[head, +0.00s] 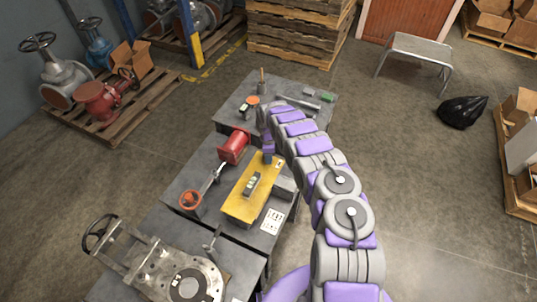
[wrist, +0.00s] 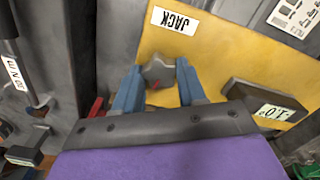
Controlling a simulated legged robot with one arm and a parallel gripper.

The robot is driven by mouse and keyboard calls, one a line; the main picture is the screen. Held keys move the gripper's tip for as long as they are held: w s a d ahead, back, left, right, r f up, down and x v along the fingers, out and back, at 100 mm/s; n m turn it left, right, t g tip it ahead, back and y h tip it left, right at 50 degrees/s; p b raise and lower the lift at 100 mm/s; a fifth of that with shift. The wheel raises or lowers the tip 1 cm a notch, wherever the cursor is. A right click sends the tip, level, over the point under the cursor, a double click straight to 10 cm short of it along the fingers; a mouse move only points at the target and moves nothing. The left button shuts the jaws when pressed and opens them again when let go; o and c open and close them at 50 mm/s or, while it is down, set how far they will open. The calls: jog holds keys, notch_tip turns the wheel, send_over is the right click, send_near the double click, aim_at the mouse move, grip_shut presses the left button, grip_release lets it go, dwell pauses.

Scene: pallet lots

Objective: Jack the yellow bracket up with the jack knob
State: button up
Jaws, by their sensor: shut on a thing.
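The yellow bracket (head: 238,206) is a flat plate on the middle dark table. In the wrist view the yellow bracket (wrist: 225,60) fills the upper middle, with a white label reading JACK (wrist: 174,19). The grey lobed jack knob (wrist: 157,68) sits below that label, with a small red mark on it. My gripper (wrist: 157,82) has its two blue fingers on either side of the knob, shut on it. In the head view my gripper (head: 268,156) is at the bracket's far end, and the knob is hidden there.
A dark block with a "1.0°" label (wrist: 276,112) stands on the plate close to my gripper. A red cylinder (head: 235,147) and a shaft with an orange-red handwheel (head: 191,200) lie left of the bracket. A round flanged fixture (head: 205,275) is nearer.

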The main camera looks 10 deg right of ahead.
jog(key=m, duration=0.6)
jog(key=shift+a, duration=0.1)
jog(key=m, duration=0.6)
jog(key=shift+w+m+p, duration=0.1)
jog(key=shift+m+p, duration=0.25)
jog(key=shift+m, duration=0.05)
jog(key=m, duration=0.6)
jog(key=shift+r, duration=0.15)
jog(key=m+p, duration=0.1)
jog(key=m, duration=0.5)
jog(key=shift+w+m, duration=0.1)
jog(key=shift+m, duration=0.3)
jog(key=m, duration=1.3)
jog(key=shift+m, duration=0.3)
jog(key=m, duration=0.5)
jog(key=shift+b, duration=0.35)
jog(key=m, duration=0.5)
jog(key=shift+m, duration=0.3)
